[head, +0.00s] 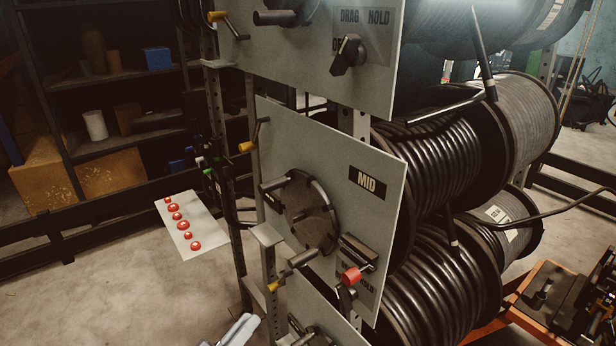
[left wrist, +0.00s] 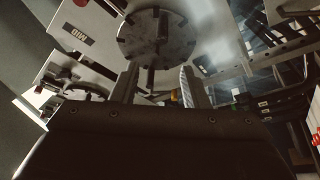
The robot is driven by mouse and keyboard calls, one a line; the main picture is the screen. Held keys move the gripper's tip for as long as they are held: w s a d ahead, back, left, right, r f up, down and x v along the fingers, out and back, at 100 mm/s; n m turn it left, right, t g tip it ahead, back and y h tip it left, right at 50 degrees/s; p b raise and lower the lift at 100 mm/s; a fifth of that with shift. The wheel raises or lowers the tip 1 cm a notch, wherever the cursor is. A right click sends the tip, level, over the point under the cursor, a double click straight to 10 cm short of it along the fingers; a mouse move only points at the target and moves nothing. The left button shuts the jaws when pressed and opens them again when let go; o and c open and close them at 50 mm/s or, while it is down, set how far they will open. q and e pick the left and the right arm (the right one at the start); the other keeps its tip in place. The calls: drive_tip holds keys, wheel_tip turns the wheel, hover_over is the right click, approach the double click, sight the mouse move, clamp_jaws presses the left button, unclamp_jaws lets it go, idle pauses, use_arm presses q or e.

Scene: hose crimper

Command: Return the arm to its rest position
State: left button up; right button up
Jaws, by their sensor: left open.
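My left gripper (head: 240,330) shows only as a pale tip at the bottom edge of the head view. It is below and to the left of the MID panel (head: 300,150). In the left wrist view my left gripper (left wrist: 159,88) has its two fingers apart, with nothing seen held between them. A notched disc (left wrist: 152,35) with a handle lies beyond the fingers there. The rest of my left arm is out of the head view. My right gripper is in neither view.
The MID panel carries a notched disc (head: 308,213) and a red-tipped lever (head: 352,275). Large hose reels (head: 440,170) stand behind it. A plate with several red buttons (head: 180,225) juts out at left. Open floor (head: 120,290) lies at lower left.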

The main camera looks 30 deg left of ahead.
use_arm(q)
drive_tip(key=shift+f, duration=0.1)
drive_tip(key=s+a+f+m+g+y, duration=0.1)
drive_tip(key=a+f+g, duration=0.15)
drive_tip(key=f, duration=0.75)
drive_tip(key=s+a+f+m+g+y, duration=0.15)
drive_tip(key=f+g, duration=0.25)
drive_tip(key=f, duration=0.6)
drive_tip(key=s+a+f+g+y, duration=0.1)
drive_tip(key=f+g, duration=0.2)
drive_tip(key=f, duration=0.7)
drive_tip(key=s+d+f+m+g, duration=0.2)
drive_tip(key=s+f+g, duration=0.3)
drive_tip(key=s+f, duration=0.6)
drive_tip(key=s+d+f+m+g, duration=0.3)
drive_tip(key=s+d+f+g, duration=0.1)
drive_tip(key=s+f, duration=0.7)
drive_tip(key=shift+s+d+g, duration=0.15)
drive_tip(key=shift+s+g, duration=0.35)
drive_tip(key=shift+g, duration=0.15)
drive_tip(key=shift+c, duration=0.3)
